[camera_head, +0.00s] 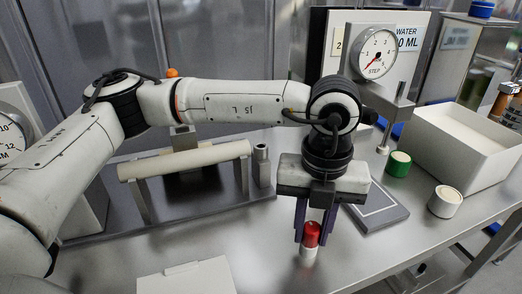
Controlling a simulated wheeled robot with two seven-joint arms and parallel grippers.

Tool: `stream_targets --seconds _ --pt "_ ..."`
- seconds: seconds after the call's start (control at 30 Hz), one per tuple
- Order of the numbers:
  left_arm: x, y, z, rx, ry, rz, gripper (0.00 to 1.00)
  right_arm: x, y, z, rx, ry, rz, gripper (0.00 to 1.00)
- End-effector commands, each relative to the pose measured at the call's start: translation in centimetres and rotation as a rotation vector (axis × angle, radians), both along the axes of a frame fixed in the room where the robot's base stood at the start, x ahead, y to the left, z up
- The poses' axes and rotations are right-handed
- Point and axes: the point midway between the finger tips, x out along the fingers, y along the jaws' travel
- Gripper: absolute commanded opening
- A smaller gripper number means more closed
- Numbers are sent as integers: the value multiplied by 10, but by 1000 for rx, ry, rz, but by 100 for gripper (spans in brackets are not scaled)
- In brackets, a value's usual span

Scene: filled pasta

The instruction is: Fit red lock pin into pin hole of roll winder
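The red lock pin (311,233) has a red top and a white lower part. It stands upright near the front middle of the steel table. My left gripper (313,236) points down, with its dark purple fingers on either side of the red top. I cannot tell whether the fingers touch it. The roll winder (150,225) stands to the left, with a long pale roll (185,160) across its supports. A grey metal cylinder (262,166) stands at its right end. The pin hole cannot be made out. My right gripper is not in view.
A white box (462,150), a green-sided container (398,164) and a white container (444,201) stand at the right. A flat grey plate (378,212) lies right of the gripper. A dial unit (374,52) stands behind. A pale box (187,277) is at front left.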

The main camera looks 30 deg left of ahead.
Motion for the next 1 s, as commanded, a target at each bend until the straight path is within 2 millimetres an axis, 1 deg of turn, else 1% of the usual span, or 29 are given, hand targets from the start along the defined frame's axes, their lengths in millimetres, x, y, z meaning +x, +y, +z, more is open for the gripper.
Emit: stream_targets --seconds 1.0 --pt "0 0 10 -1 0 0 1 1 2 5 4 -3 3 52"
